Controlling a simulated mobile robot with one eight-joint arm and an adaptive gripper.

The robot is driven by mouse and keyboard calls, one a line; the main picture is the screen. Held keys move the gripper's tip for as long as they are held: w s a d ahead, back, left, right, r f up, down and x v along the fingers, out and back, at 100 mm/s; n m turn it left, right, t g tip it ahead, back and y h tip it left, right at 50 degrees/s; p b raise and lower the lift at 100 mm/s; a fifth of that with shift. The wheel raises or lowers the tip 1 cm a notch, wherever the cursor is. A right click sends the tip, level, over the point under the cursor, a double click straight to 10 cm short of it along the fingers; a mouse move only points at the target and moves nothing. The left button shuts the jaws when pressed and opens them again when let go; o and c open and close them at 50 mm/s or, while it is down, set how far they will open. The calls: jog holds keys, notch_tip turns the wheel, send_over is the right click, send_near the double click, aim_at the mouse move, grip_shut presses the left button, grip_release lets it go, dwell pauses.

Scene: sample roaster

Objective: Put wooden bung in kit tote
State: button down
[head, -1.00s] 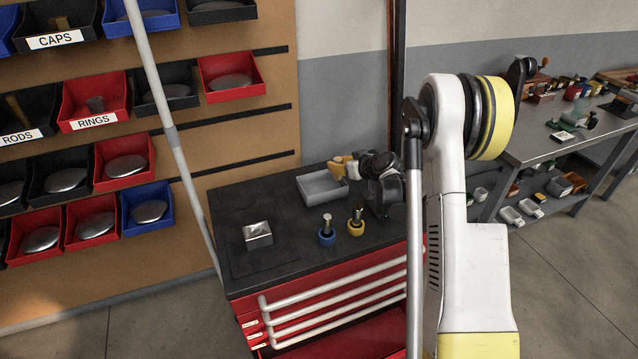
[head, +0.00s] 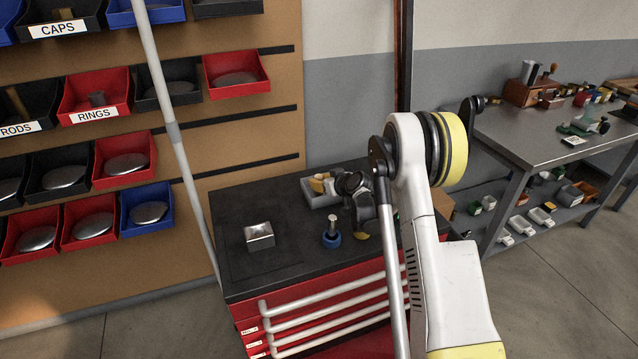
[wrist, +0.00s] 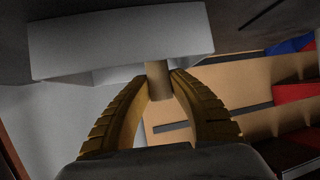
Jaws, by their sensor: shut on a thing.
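The kit tote appears to be the shallow grey tray (head: 318,202) at the back of the black cart top. My gripper (head: 319,183) is over this tray in the head view, its yellow fingers pointing left. In the wrist view the yellow fingers (wrist: 159,92) are closed around a tan cylinder, the wooden bung (wrist: 157,82). The bung's far end overlaps the pale tote (wrist: 120,42) there. I cannot tell whether it is above the tote or inside it. In the head view my wrist covers the tote's right part, and the bung is not clearly made out.
On the black cart top (head: 285,270) stand a shiny metal block (head: 259,237), a blue-based peg (head: 332,237) and a yellow piece (head: 360,237) partly hidden by my arm. A bin rack (head: 190,120) and slanted pole (head: 172,130) stand left. A grey workbench (head: 540,140) is right.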

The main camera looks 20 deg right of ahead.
jog(key=shift+f, duration=0.1)
jog(key=c, duration=1.3)
grip_release()
jog(key=shift+f, duration=0.1)
jog(key=shift+o, duration=0.2)
